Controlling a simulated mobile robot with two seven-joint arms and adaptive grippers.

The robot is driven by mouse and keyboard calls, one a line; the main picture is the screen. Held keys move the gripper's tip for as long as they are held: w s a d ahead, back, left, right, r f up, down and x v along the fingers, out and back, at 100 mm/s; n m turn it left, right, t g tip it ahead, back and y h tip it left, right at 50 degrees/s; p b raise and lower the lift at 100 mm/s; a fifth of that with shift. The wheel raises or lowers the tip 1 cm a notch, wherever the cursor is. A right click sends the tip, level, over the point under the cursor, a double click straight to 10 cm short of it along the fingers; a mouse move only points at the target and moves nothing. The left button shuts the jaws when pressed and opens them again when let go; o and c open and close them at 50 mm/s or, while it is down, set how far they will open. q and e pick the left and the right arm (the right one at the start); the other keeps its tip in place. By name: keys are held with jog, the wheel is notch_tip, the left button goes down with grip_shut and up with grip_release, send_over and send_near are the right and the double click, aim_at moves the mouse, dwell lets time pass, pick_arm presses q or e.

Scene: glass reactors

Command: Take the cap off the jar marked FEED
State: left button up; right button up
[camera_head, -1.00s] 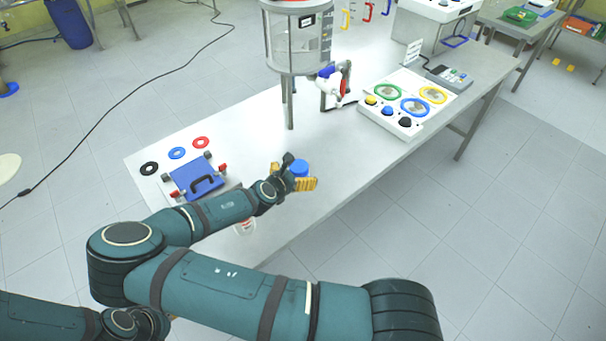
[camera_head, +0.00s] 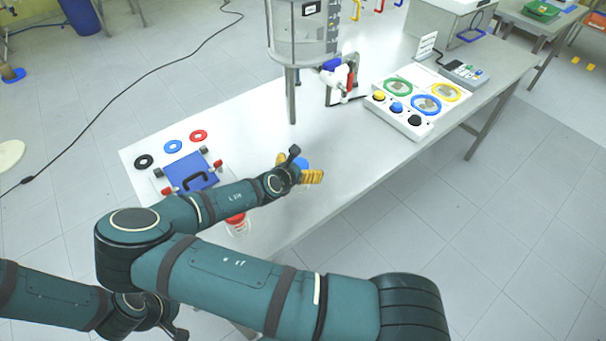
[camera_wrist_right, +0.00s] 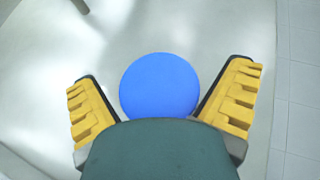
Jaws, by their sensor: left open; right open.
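A round blue cap (camera_head: 303,163) sits near the table's front edge in the head view. In the wrist view the blue cap (camera_wrist_right: 160,86) is seen from above. No FEED mark is readable, and whatever is under the cap is hidden. My right gripper (camera_head: 300,172) is open at the blue cap, with its yellow fingers on either side of it. In the wrist view the right gripper (camera_wrist_right: 164,98) shows a small gap on the left of the cap; on the right the finger looks very close. My left arm shows at lower left, its fingers out of view.
A red-capped jar (camera_head: 237,222) stands at the front edge, partly behind my right arm. A blue plate with a handle (camera_head: 188,172) and several rings lie at the table's left. A glass reactor (camera_head: 300,35) and a button panel (camera_head: 408,108) stand behind and right.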

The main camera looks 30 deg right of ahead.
jog(key=shift+w+d+f, duration=0.15)
jog(key=shift+d+f, duration=0.05)
jog(key=shift+d, duration=0.1)
jog(key=shift+a, duration=0.1)
jog(key=shift+r, duration=0.1)
jog(key=shift+c, duration=0.2)
jog(key=c, duration=1.4)
jog(key=shift+o, duration=0.2)
notch_tip(320, 180, up, 10)
jog(key=shift+p, duration=0.3)
jog(key=o, duration=0.7)
jog(key=c, duration=0.8)
